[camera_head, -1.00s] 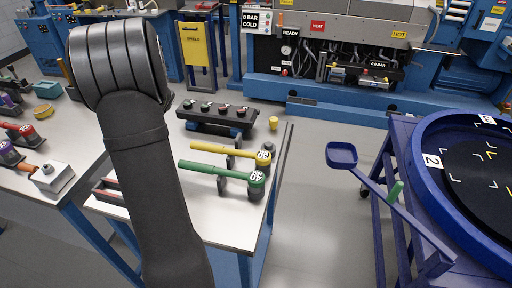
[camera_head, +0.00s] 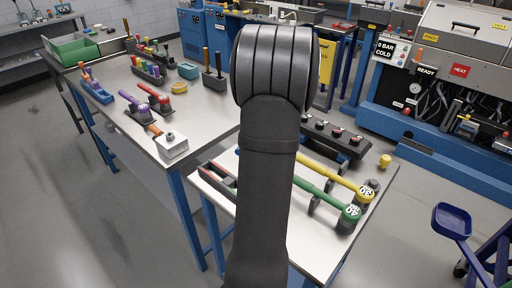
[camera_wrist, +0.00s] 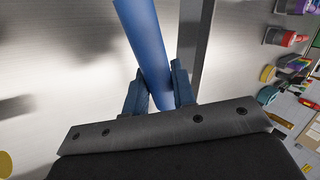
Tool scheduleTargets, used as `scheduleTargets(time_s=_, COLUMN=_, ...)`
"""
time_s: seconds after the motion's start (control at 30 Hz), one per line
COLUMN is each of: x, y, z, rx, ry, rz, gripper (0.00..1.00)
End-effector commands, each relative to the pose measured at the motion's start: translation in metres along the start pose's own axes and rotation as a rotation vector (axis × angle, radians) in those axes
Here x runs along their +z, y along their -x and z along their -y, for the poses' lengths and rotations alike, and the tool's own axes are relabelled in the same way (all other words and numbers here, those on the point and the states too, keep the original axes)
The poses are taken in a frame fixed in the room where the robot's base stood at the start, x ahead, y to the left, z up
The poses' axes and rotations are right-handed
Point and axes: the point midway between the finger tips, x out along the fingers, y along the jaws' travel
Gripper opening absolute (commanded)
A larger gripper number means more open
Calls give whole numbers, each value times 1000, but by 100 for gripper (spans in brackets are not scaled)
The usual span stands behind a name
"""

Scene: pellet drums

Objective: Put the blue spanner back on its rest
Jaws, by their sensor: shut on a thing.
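In the wrist view my gripper (camera_wrist: 158,88) is shut on the smooth blue handle of the blue spanner (camera_wrist: 143,35). The handle runs up out of the top edge, so the spanner's head is not seen. In the head view my dark arm hides the gripper and the spanner. A green spanner (camera_head: 322,192) and a yellow spanner (camera_head: 335,175) lie on dark upright rests on the near table (camera_head: 322,243), right of my arm. I cannot make out an empty rest; my arm covers part of that table.
A black block with several knobs (camera_head: 340,140) stands behind the spanners, and a yellow cup (camera_head: 385,161) is beside it. An open dark tray (camera_head: 217,177) lies at the table's left.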

Motion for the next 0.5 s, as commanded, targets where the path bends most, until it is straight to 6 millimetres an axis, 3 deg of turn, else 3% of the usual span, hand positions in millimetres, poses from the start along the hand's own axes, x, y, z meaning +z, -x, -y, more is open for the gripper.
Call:
scheduleTargets(time_s=0.2, x=-27, y=62, z=-3, rx=7, ry=-284, rz=-194, gripper=0)
scheduleTargets(time_s=0.5, x=-58, y=114, z=-37, rx=14, ry=-685, rz=-449, gripper=0)
